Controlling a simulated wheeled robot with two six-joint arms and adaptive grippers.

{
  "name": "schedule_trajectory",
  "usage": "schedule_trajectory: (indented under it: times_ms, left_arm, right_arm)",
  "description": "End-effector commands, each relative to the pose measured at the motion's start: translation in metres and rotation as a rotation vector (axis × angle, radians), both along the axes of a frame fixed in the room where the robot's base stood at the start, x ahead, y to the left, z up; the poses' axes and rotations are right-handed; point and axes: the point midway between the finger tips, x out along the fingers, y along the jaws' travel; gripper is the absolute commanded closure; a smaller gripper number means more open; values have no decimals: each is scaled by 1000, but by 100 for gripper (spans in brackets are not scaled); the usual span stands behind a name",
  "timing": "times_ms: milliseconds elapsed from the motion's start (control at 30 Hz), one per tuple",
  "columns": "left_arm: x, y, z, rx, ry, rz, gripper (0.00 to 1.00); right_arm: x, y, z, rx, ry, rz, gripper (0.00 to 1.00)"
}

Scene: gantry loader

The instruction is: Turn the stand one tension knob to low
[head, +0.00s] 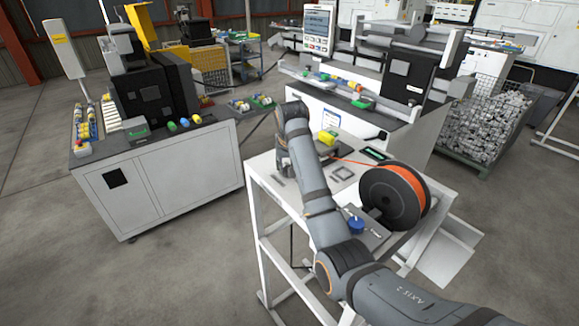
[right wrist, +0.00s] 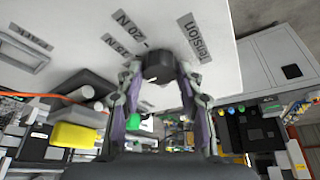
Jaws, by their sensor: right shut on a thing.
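The tension knob (right wrist: 158,64) is a dark round knob on a white panel in the right wrist view. My right gripper (right wrist: 160,78) is shut on it, one finger at each side. Grey labels around it read "Tension" (right wrist: 195,38), "20 N" (right wrist: 128,28) and a smaller force value. I cannot tell where the knob points. In the head view, my right arm reaches over the white stand (head: 268,183), and the arm mostly hides the gripper and the knob. My left gripper is not in view.
On the stand are a spool of orange filament (head: 374,190), a blue knob (head: 356,226) and a yellow block (head: 326,138). A white cabinet (head: 160,180) stands to the left and a wire bin of metal parts (head: 490,118) to the right. Open floor lies between the cabinet and the stand.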

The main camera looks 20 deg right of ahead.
Motion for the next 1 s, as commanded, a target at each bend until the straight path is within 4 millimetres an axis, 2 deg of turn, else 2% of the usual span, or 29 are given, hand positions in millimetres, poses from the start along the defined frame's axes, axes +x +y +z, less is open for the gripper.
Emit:
schedule_trajectory:
  times_ms: [367,1000]
  left_arm:
    - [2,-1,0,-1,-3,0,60]
    - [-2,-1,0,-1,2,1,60]
  right_arm:
    - [0,-1,-1,0,1,134,95]
    - [0,-5,-1,0,2,724,95]
